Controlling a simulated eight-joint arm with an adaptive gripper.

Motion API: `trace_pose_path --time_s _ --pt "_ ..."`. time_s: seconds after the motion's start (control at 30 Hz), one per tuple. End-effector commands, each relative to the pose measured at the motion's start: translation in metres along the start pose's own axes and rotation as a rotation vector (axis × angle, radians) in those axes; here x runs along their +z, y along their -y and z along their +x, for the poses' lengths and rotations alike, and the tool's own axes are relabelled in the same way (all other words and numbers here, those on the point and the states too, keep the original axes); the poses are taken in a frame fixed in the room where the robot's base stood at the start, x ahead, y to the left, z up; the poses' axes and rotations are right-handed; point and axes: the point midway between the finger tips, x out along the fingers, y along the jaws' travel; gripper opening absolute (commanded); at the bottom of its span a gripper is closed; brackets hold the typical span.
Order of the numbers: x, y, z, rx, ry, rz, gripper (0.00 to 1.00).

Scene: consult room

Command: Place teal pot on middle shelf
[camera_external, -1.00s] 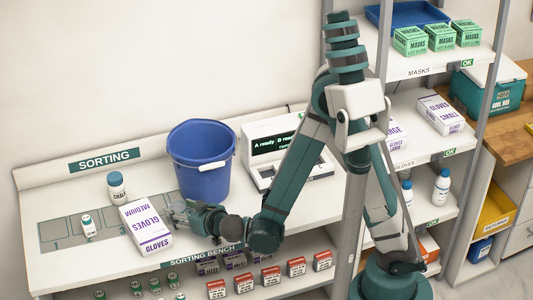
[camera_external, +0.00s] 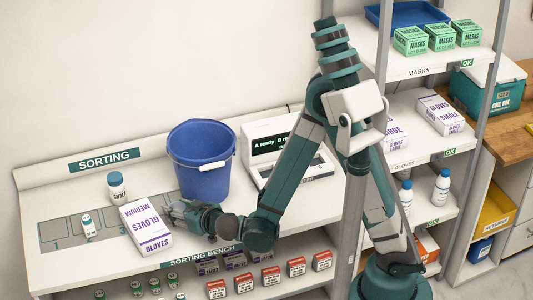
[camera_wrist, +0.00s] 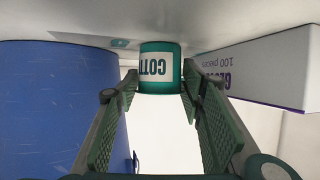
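The teal pot (camera_wrist: 160,69), with a white label reading "COTT", shows upside down in the wrist view. It is between the blue bucket (camera_wrist: 55,110) and the white gloves box (camera_wrist: 265,65). My gripper (camera_wrist: 158,80) is open, with one finger on each side of the pot's outline; I cannot tell whether they touch it. The shelf unit's middle shelf (camera_external: 407,152) holds gloves boxes.
The blue bucket (camera_external: 201,165) stands close behind my gripper. A terminal (camera_external: 278,150) is to its right. Masks boxes (camera_external: 440,37) fill the upper shelf's front.

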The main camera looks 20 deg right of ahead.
Motion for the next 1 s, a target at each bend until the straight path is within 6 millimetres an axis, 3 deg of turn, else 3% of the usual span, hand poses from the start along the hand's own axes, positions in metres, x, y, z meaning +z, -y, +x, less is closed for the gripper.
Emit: trace_pose_path --time_s 0.57,1.0 --pt "-0.005 0.000 -0.002 0.000 0.000 0.000 0.34" --pt "-0.046 0.000 -0.019 0.000 0.000 0.000 0.34"
